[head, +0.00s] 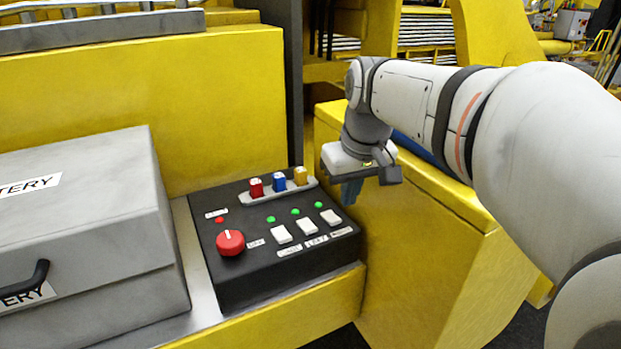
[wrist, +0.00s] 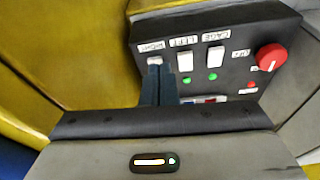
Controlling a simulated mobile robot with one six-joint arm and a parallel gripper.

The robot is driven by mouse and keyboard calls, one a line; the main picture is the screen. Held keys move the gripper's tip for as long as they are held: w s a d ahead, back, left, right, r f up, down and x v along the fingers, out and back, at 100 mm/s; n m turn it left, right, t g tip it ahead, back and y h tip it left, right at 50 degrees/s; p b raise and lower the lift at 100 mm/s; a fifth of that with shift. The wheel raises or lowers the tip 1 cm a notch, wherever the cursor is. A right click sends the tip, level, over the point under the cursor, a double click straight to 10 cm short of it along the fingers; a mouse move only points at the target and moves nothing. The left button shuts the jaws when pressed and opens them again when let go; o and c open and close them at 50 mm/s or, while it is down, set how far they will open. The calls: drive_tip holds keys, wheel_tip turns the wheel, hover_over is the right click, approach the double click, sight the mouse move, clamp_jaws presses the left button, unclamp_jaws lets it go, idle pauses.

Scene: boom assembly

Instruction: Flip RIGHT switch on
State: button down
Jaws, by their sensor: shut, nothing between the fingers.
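The black control box (head: 265,270) carries three white switches in a row. The RIGHT switch (head: 331,217) is the rightmost in the head view, with a lit green light above it. In the wrist view, the RIGHT switch (wrist: 155,61) is at the left end, under its label, and partly covered by my fingers. My gripper (head: 351,192) is shut and empty, pointing down at the box's right back corner in the head view. In the wrist view, its fingertips (wrist: 158,68) overlap the switch's edge; I cannot tell whether they touch it.
The middle switch (head: 307,226) and left switch (head: 281,234) sit close by, also with green lights. A red knob (head: 230,242) is at the box's left. Red, blue and yellow plugs (head: 279,180) stand along its back. A grey battery case (head: 85,230) is farther left.

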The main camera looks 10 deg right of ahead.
wheel_tip(320, 180, up, 4)
drive_tip(key=n, duration=0.1)
hover_over(334, 219)
drive_tip(key=s, duration=0.3)
drive_tip(key=shift+w+d, duration=0.15)
drive_tip(key=shift+d, duration=0.3)
drive_tip(key=x, duration=0.4)
drive_tip(key=s+p+x, duration=0.1)
drive_tip(key=x, duration=0.8)
drive_tip(key=shift+s+f, duration=0.15)
drive_tip(key=shift+f, duration=0.4)
drive_tip(key=shift+d, duration=0.1)
